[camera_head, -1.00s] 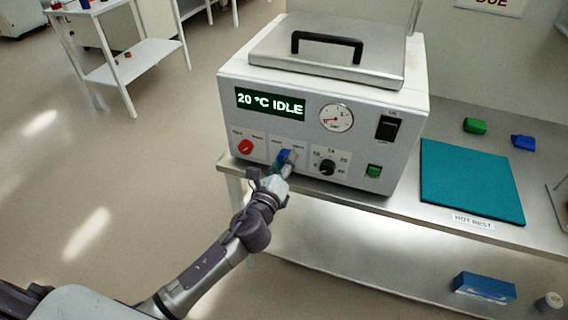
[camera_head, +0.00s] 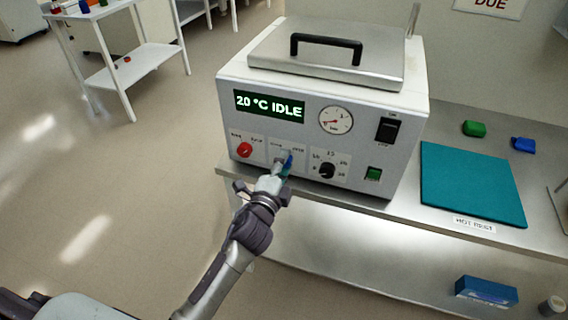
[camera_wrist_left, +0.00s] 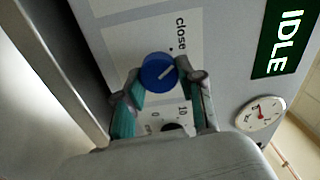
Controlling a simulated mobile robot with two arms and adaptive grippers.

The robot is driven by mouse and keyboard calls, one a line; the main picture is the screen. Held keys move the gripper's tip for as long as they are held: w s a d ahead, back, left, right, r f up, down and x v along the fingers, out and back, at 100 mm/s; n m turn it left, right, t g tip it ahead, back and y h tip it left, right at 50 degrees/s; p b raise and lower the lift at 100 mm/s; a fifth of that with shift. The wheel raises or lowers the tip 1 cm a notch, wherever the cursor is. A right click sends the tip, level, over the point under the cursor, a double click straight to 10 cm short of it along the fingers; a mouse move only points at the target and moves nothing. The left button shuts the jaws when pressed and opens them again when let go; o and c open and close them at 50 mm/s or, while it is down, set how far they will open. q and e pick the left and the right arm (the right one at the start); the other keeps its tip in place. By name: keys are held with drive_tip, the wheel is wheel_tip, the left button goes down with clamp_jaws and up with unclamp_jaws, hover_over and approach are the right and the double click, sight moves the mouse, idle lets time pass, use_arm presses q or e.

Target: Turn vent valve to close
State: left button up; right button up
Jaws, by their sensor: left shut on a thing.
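The vent valve is a blue round knob (camera_wrist_left: 157,70) with a white pointer line, on the front panel of a white boxy unit (camera_head: 235,130). In the wrist view, a "close" label (camera_wrist_left: 181,32) with a dot is printed beside it, and the pointer slants toward the upper right. My left gripper (camera_wrist_left: 164,82) has its teal-padded fingers on either side of the knob, shut on it. In the head view, my left gripper (camera_head: 279,168) reaches the panel and hides most of the knob (camera_head: 288,160). My right gripper is out of view.
A red knob (camera_head: 244,150) sits left of the valve and a black dial (camera_head: 327,171) sits right of it. Above are the "20 °C IDLE" display (camera_head: 270,106) and a gauge (camera_head: 336,120). A teal mat (camera_head: 472,185) lies on the bench to the right.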

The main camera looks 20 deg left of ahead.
use_arm(q)
drive_tip(key=shift+n, duration=0.8)
drive_tip(key=o, duration=1.1)
drive_tip(key=shift+o, duration=0.2)
drive_tip(key=shift+s, duration=0.1)
drive_tip(key=s, duration=1.2)
drive_tip(key=shift+a, duration=0.25)
drive_tip(key=shift+w, duration=0.1)
